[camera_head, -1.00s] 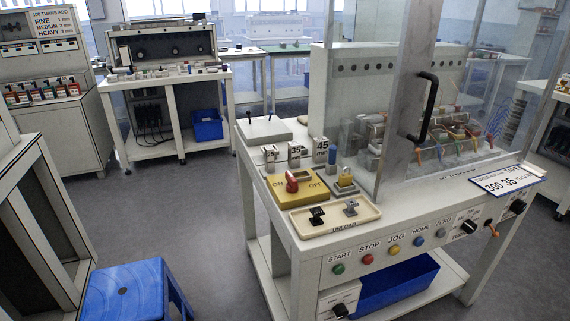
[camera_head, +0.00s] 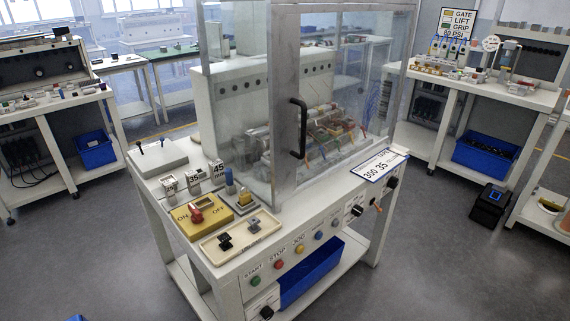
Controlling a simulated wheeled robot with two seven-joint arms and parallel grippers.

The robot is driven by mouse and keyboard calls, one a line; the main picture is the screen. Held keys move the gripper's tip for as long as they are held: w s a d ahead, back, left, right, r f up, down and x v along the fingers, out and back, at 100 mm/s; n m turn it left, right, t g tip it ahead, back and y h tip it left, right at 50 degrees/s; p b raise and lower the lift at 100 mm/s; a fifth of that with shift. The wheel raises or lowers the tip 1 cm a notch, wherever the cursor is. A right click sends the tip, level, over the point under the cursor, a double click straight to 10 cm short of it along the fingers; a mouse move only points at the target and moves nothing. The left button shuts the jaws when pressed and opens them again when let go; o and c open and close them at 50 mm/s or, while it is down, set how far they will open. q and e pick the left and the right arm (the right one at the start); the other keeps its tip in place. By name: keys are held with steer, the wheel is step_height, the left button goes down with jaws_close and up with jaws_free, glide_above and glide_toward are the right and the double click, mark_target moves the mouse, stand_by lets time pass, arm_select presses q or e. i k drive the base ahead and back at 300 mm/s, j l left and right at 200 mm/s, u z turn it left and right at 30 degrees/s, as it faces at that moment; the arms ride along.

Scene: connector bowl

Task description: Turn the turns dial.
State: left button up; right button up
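The machine's front panel has a black dial (camera_head: 357,211) to the right of the row of coloured buttons; its label is too small to read surely, though it looks like the turns dial. A second black dial (camera_head: 392,183) sits at the panel's right end, beside an orange-tipped lever (camera_head: 377,208). A third black knob (camera_head: 267,312) is on a lower box at the left. The dials' settings are too small to read. Neither of my grippers shows.
The machine table carries a clear guard with a black handle (camera_head: 299,128), a yellow ON/OFF box (camera_head: 203,216), an unload tray (camera_head: 240,238) and a job card (camera_head: 380,165). A blue bin (camera_head: 312,272) sits below. A dark box (camera_head: 489,206) stands on the floor at right. Floor in front-right is clear.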

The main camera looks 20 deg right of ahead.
mark_target(357, 210)
steer(key=z, duration=1.3)
steer(key=i+j, duration=0.1)
steer(key=i, duration=0.15)
